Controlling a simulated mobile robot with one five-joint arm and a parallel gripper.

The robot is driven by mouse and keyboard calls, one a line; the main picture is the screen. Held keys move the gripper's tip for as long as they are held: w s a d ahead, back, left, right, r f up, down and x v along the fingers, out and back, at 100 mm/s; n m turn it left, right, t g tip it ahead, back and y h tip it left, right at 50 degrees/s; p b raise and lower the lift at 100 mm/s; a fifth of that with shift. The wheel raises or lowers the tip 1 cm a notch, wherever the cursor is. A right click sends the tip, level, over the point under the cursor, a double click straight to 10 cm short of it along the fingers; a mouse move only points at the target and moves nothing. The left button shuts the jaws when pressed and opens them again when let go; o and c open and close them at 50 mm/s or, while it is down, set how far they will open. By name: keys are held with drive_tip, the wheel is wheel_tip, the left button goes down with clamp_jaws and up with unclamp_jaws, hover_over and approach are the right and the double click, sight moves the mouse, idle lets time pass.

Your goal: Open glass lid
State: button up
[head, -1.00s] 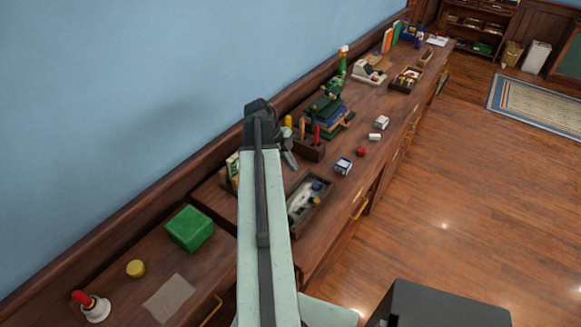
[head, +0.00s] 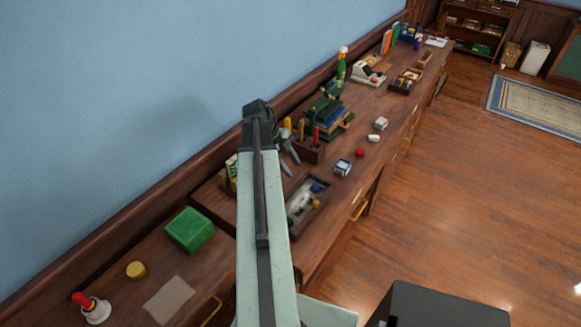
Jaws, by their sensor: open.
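A dark shallow box (head: 305,206) lies on the wooden counter just right of my arm. Small pale, blue and yellow items show inside it. I cannot tell whether a clear glass lid covers it; no lid edge stands out. My gripper (head: 287,160) shows as two grey fingers past the right side of my arm's upper end. It is open, with nothing visible between the fingers. It is above the counter, beyond the box in the picture and apart from it. My arm hides part of the counter to the left of the box.
A tool holder (head: 307,149) stands close beside my gripper. A blue-and-white block (head: 343,167) and a red cube (head: 360,153) lie to the right. The blue wall (head: 150,90) runs behind the counter.

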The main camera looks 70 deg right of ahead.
drive_tip(key=p+v, duration=0.6)
drive_tip(key=v, duration=0.1)
drive_tip(key=shift+w+r, duration=0.1)
